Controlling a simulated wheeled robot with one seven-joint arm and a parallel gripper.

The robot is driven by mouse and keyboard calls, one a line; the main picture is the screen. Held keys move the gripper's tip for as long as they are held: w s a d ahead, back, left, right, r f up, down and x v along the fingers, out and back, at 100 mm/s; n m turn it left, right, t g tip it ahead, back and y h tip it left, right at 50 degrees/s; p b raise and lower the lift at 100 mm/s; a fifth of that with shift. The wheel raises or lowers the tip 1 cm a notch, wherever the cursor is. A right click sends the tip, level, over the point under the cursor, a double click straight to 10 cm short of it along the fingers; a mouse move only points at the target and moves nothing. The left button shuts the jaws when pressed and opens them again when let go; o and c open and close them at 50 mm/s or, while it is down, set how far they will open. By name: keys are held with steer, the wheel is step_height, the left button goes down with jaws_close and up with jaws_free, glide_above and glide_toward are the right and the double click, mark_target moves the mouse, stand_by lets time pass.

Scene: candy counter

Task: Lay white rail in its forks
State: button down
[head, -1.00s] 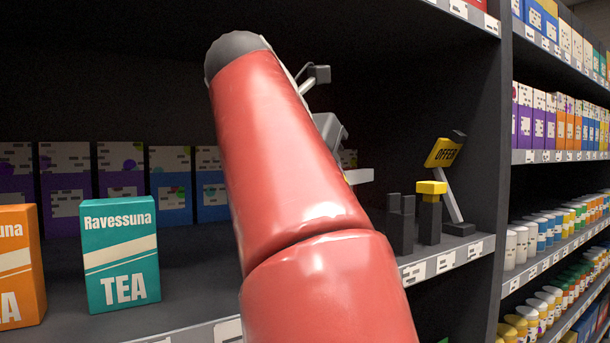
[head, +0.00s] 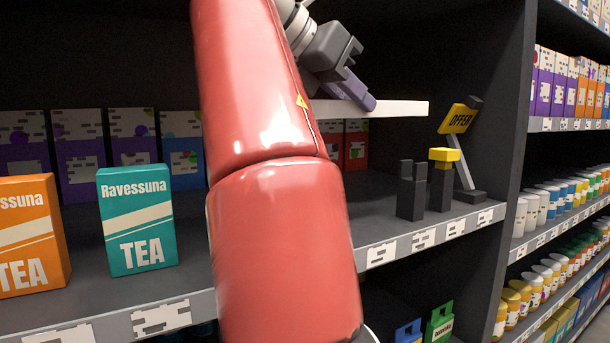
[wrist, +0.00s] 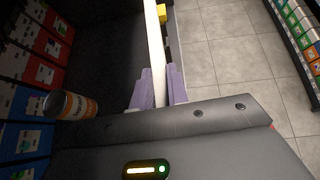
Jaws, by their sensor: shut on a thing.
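The white rail (head: 400,108) is held level above the shelf in the head view, its right end sticking out past my fingers. My gripper (head: 358,98) is shut on it. In the wrist view the rail (wrist: 154,40) runs up between the purple fingers of my gripper (wrist: 160,85). A dark fork post (head: 411,190) with a notched top stands on the shelf, below the rail's right end and apart from it. Beside it is a dark post with a yellow block (head: 444,155) on top. My arm hides the rail's left part; no other fork is clearly visible.
A yellow OFFER sign (head: 459,119) leans on a stand right of the posts, near the shelf's side wall (head: 518,130). Teal (head: 136,220) and orange (head: 32,230) tea boxes stand left. A can (wrist: 70,105) lies near the gripper in the wrist view.

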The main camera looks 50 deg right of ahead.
steer(key=shift+w+d+m, duration=0.3)
steer(key=shift+d+m, duration=0.1)
steer(key=shift+d, duration=0.1)
steer(key=shift+f+g, duration=0.15)
steer(key=shift+g, duration=0.15)
step_height(320, 180, down, 10)
steer(key=b, duration=0.2)
steer(key=shift+r, duration=0.2)
steer(key=shift+f, duration=0.15)
steer(key=c, duration=1.4)
jaws_free()
steer(key=shift+o, duration=0.2)
